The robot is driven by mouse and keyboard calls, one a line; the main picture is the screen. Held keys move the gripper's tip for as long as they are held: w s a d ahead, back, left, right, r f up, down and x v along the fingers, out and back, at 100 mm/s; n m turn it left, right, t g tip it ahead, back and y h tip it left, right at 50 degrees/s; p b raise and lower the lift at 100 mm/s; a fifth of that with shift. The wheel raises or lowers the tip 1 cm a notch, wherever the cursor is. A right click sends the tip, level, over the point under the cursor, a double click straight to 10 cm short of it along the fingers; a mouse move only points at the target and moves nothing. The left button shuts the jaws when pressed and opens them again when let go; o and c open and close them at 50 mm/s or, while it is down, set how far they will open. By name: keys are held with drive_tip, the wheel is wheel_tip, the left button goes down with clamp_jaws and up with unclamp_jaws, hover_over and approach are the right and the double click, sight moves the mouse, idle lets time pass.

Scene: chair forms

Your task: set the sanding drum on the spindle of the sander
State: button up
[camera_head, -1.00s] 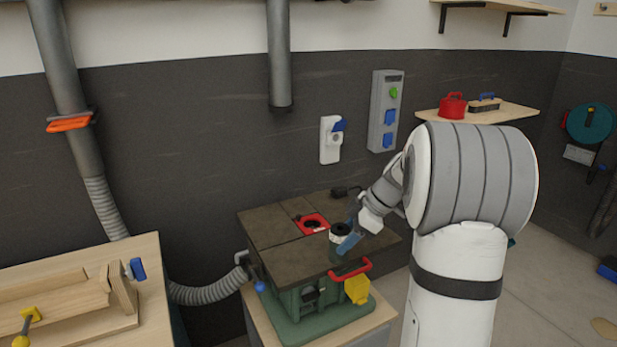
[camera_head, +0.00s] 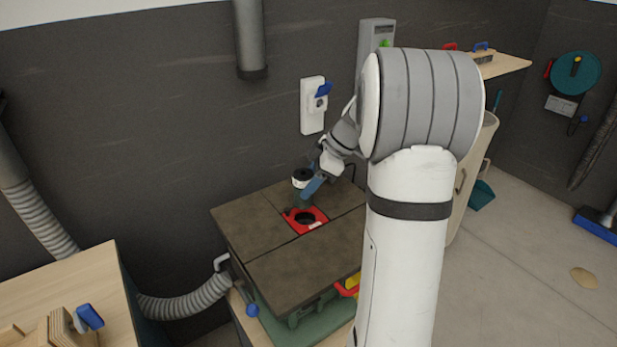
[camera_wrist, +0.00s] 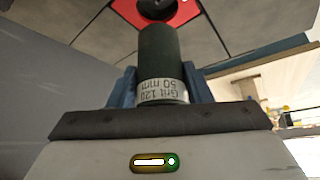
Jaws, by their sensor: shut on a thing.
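The sanding drum (camera_head: 300,184) is a dark green cylinder with a black end and a white band; in the wrist view (camera_wrist: 160,50) the band reads "Grit 120, 50 mm". My gripper (camera_head: 312,186) is shut on the drum; its blue fingers show on both sides of the band in the wrist view (camera_wrist: 160,88). The drum looks upright and appears just above the red insert in the head view. The sander (camera_head: 300,268) has a dark top with a red insert (camera_head: 319,214) around a round dark opening (camera_head: 304,218). I cannot make out the spindle in it.
A wooden bench (camera_head: 85,275) with a wooden jig stands at the left. A grey hose (camera_head: 190,303) joins the sander's left side. A white wall box (camera_head: 312,108) is behind. The sander's top around the insert is clear.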

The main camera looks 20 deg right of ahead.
sight(310, 207)
drive_tip(key=shift+f+b, duration=0.55)
drive_tip(key=shift+f, duration=1.45)
drive_tip(key=shift+f+b, duration=0.65)
drive_tip(key=shift+b, duration=0.3)
drive_tip(key=shift+s+d+b, duration=0.1)
drive_tip(key=shift+d+b, duration=0.05)
drive_tip(key=shift+b, duration=0.3)
drive_tip(key=shift+f+b, duration=1.35)
drive_tip(key=shift+b, duration=0.05)
drive_tip(key=o, duration=1.1)
drive_tip(key=shift+o, duration=0.2)
drive_tip(key=v, duration=0.7)
drive_tip(key=shift+d+r, duration=0.15)
drive_tip(key=shift+r, duration=0.2)
